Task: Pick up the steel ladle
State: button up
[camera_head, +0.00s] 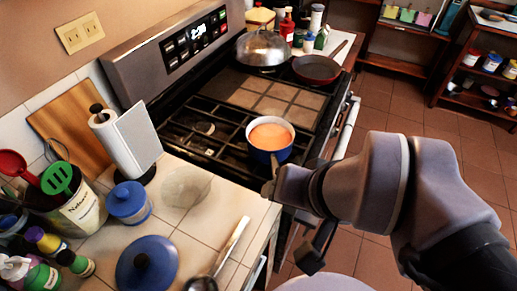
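The steel ladle (232,246) lies on the tiled counter at the bottom of the view. Its shiny handle slants up and to the right, and its darker bowl is near the lower picture edge, partly cut off. My arm reaches in from the right. My gripper (312,259) appears as a dark shape hanging below the wrist, just off the counter's right edge. It is to the right of the ladle and apart from it. Its fingers are too small and dark to tell whether they are open or shut.
A blue pot of orange soup (270,133) sits on the stove, close to my wrist. A blue lid (147,264), a blue jar (128,203) and a glass bowl (185,186) stand left of the ladle. A utensil crock (80,211) is farther left.

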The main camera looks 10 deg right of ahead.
aim_at(201, 282)
jog(key=u, duration=1.5)
